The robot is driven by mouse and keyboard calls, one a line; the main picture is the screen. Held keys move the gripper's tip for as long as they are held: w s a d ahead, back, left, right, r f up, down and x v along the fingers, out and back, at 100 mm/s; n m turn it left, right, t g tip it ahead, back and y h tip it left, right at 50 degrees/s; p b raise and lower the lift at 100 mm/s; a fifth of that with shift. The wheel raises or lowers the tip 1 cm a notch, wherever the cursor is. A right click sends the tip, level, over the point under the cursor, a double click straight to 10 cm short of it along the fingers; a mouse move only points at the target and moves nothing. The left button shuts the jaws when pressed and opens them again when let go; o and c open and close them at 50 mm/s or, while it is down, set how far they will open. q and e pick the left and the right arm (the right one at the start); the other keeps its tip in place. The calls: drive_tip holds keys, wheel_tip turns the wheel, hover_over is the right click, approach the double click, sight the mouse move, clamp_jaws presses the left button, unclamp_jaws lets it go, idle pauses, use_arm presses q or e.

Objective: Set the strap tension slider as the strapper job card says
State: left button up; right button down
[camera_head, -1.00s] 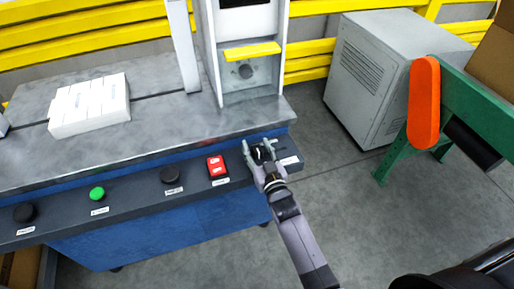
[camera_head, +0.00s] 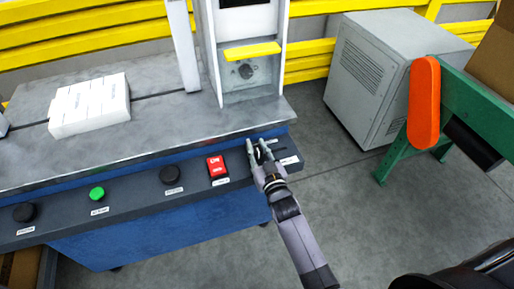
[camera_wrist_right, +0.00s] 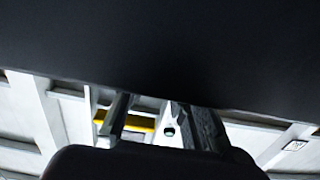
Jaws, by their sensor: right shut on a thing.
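The strapper's dark front control panel (camera_head: 130,200) runs along the edge of the grey table. My right gripper (camera_head: 262,149) is at the panel's right end, its fingers on either side of a small black control (camera_head: 261,155) and shut on it. The fingers mostly cover this control, so I cannot clearly make out its shape or setting. A white label (camera_head: 289,161) sits just right of the gripper. In the right wrist view a dark surface fills the top and the fingers (camera_wrist_right: 160,125) show below it. I see no readable job card. My left gripper is not in view.
Left along the panel are a red switch (camera_head: 217,167), a black knob (camera_head: 171,175), a green button (camera_head: 97,194) and another black knob (camera_head: 25,212). A white bundle (camera_head: 90,104) lies on the table. A grey cabinet (camera_head: 380,85) and a green frame (camera_head: 470,105) stand right.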

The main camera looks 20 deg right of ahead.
sight(270, 145)
drive_tip(key=d+p, duration=0.1)
drive_tip(key=d, duration=0.3)
drive_tip(key=shift+d, duration=0.1)
drive_tip(key=c, duration=1.3)
unclamp_jaws()
drive_tip(key=s, duration=1.2)
drive_tip(key=shift+d, duration=0.15)
drive_tip(key=shift+f, duration=0.1)
